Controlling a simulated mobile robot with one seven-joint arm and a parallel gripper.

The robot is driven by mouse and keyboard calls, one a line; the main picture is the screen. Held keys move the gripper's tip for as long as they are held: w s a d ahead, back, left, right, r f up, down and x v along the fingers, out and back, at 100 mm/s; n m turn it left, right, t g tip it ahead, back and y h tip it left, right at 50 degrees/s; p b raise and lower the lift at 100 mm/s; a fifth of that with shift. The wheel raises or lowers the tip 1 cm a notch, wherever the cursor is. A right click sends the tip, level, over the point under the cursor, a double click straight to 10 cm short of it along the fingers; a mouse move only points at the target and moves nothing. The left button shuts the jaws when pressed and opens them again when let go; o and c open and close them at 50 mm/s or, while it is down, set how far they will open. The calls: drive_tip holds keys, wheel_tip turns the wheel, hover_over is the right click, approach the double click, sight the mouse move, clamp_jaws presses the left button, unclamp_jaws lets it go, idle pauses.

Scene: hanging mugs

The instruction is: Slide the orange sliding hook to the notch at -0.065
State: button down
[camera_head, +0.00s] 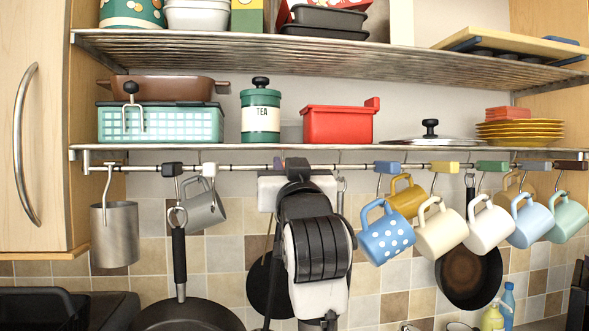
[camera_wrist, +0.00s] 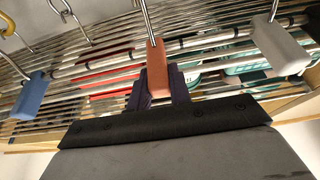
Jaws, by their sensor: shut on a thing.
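The orange sliding hook (camera_wrist: 157,72) shows in the wrist view as an orange block on the rail, with a metal wire rising from it in the picture. My gripper (camera_wrist: 161,86) is shut on this block, with a dark purple finger on each side. The rail (camera_wrist: 206,39) passes at the block and carries pale stretches between dark bands. In the head view my arm and gripper hide nearly all of the orange hook, and the rail (camera_head: 345,167) runs under the lower shelf. I cannot tell which notch is the one at -0.065.
A blue hook block (camera_head: 386,168) holding a dotted blue mug (camera_head: 386,234) is right of my gripper. The lower shelf (camera_head: 420,149) is close above.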

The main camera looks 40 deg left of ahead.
drive_tip(key=c, duration=1.3)
unclamp_jaws()
drive_tip(key=shift+d, duration=0.1)
drive_tip(key=b+v, duration=0.6)
drive_tip(key=v, duration=0.7)
drive_tip(key=shift+s+d+f, duration=0.2)
drive_tip(key=shift+f, duration=0.1)
